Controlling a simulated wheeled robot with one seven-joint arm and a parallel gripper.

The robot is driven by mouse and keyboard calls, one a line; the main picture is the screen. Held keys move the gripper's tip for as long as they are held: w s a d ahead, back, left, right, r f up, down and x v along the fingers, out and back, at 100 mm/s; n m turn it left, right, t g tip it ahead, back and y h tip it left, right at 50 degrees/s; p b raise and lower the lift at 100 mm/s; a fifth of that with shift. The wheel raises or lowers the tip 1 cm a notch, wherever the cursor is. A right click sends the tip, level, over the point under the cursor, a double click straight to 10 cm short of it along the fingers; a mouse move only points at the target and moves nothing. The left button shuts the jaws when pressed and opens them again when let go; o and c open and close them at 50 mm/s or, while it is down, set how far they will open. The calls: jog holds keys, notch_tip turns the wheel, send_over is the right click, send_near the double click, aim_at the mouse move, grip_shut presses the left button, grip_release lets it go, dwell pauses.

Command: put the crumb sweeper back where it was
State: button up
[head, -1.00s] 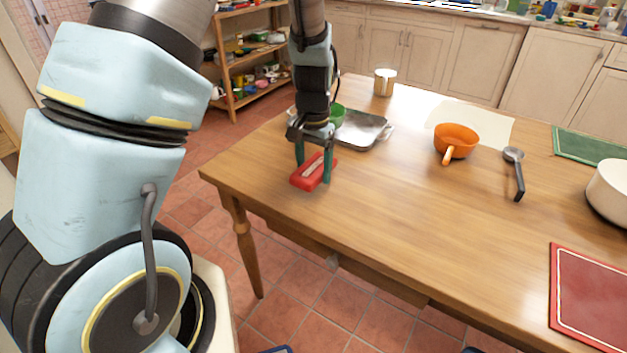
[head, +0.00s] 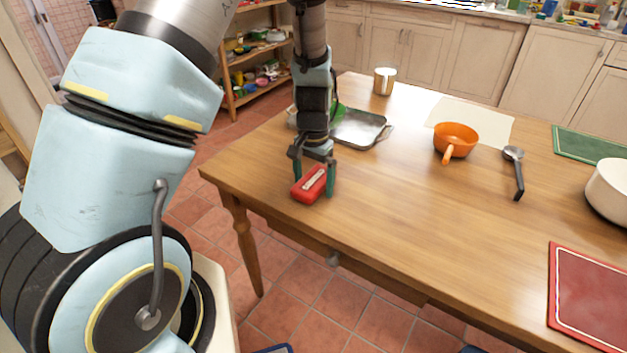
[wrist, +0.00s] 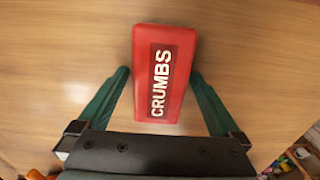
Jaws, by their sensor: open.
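The crumb sweeper is a red block with a dark label reading "CRUMBS" (wrist: 164,72). In the head view the crumb sweeper (head: 309,184) lies on the wooden table (head: 400,225) near its left front edge. My gripper (head: 314,186) is above and around it, with green fingers pointing down. In the wrist view my gripper (wrist: 160,82) is open, one finger on each side of the sweeper's near end, with a gap on both sides. The sweeper appears to rest on the table and is slightly tilted in the wrist picture.
A metal tray (head: 362,127) and a partly hidden green bowl (head: 338,109) stand behind my gripper. The table's front middle is clear.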

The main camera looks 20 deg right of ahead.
aim_at(313, 179)
notch_tip(313, 179, up, 12)
jog(key=b, duration=0.1)
jog(key=s+a+r+n, duration=0.1)
jog(key=a+n, duration=0.2)
jog(key=a, duration=0.5)
jog(key=s+a+r+n+t, duration=0.1)
jog(key=s+a+n, duration=0.1)
jog(key=a, duration=0.7)
jog(key=s+a+r+n, duration=0.1)
jog(key=a+n, duration=0.3)
jog(key=a, duration=0.5)
jog(key=shift+s+t, duration=0.25)
jog(key=shift+t, duration=0.05)
jog(key=shift+r, duration=0.3)
